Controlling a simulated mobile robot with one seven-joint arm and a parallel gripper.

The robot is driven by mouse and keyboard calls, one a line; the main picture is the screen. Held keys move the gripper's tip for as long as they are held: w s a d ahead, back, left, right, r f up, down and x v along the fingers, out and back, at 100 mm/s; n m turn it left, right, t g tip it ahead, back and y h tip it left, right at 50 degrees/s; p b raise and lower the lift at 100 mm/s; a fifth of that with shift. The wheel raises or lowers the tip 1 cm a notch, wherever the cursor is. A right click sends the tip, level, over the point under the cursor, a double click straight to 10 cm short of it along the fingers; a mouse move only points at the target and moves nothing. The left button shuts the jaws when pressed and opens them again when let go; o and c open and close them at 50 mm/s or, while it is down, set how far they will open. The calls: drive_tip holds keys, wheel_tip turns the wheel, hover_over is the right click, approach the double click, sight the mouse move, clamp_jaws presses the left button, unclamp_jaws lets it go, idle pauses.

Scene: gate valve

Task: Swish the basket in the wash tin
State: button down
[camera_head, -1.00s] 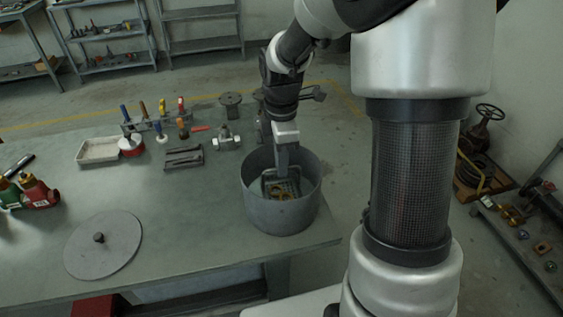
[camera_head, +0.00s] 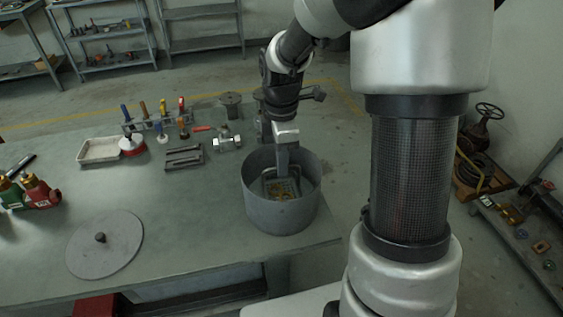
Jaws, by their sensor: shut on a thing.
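The wash tin (camera_head: 280,213) is a round grey open tub near the right end of the workbench. The basket (camera_head: 270,185) is a small dark tray inside the tin, with some yellowish small parts in it. My gripper (camera_head: 283,168) reaches down into the tin from above and is shut on the basket at its back side. The fingertips and the grip point are small and partly hidden. I cannot tell whether the basket touches the tin's bottom.
A round grey lid (camera_head: 104,245) lies at the bench's front left. Green and red bottles (camera_head: 38,192) stand at the left edge. A tool rack (camera_head: 160,125), white tray (camera_head: 99,150), dark bars (camera_head: 184,157) and a valve fitting (camera_head: 227,140) are behind. The bench's middle is clear.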

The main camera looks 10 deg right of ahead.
drive_tip(key=shift+f, duration=0.2)
drive_tip(key=shift+f+b, duration=0.4)
drive_tip(key=shift+f, duration=0.1)
drive_tip(key=shift+r, duration=0.25)
drive_tip(key=shift+r+p, duration=0.4)
drive_tip(key=shift+p, duration=0.25)
drive_tip(key=shift+r, duration=0.15)
wheel_tip(320, 180, up, 13)
drive_tip(key=p, duration=1.1)
drive_tip(key=shift+r, duration=0.2)
idle(0.9)
idle(3.5)
